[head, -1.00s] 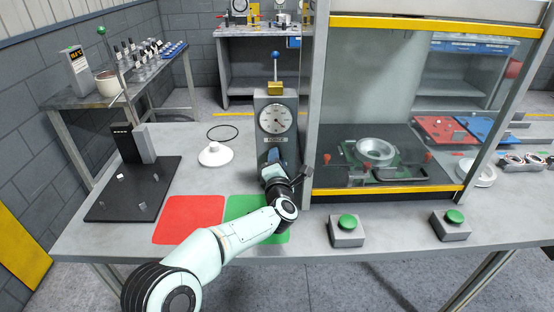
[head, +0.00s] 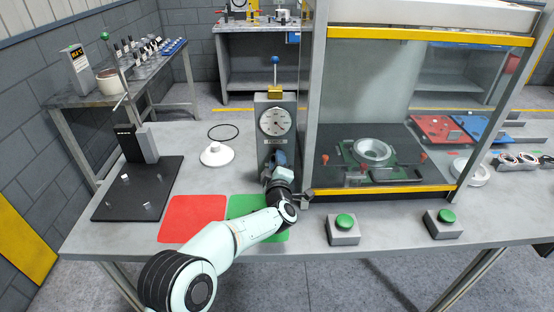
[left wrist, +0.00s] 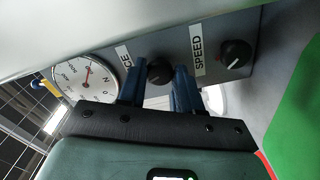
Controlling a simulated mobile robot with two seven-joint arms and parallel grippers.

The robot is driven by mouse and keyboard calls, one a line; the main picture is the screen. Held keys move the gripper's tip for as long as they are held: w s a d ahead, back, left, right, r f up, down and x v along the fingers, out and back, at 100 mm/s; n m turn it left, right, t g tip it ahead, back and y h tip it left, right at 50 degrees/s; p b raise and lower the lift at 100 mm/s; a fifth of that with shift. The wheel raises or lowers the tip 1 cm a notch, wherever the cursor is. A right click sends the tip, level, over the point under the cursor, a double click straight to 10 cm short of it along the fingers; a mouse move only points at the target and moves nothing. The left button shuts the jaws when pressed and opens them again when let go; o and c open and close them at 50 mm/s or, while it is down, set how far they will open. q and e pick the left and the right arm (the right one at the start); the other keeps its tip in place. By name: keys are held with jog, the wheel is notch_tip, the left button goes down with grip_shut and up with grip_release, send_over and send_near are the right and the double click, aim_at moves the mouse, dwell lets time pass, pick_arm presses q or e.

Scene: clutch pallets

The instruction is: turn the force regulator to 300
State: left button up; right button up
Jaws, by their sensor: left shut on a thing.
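The grey press column carries a round white force gauge (head: 274,121), which also shows in the left wrist view (left wrist: 86,79). Its thin red needle shows in the left wrist view, but I cannot read the exact value. Below the gauge, my left gripper (head: 281,160) is at the column's front panel. In the left wrist view its blue fingers (left wrist: 158,76) stand on either side of the black force regulator knob (left wrist: 159,71) and are shut on it. A finger partly covers the FORCE label. My right gripper is in neither view.
A second black knob (left wrist: 236,53) with a SPEED label sits beside the force knob. A glass-fronted cabinet with a yellow lower bar (head: 385,191) stands close right of the column. Green buttons (head: 345,221) are in front. Red (head: 192,218) and green mats lie under my arm.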

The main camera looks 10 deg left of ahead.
pick_arm(q)
jog(key=shift+m+p, duration=0.65)
jog(key=shift+m, duration=1.05)
jog(key=shift+f, duration=0.1)
jog(key=o, duration=1)
jog(key=b+v, duration=0.1)
jog(key=v, duration=1.2)
jog(key=shift+s+d+b, duration=0.1)
jog(key=shift+s+b, duration=0.15)
jog(key=shift+b, duration=0.1)
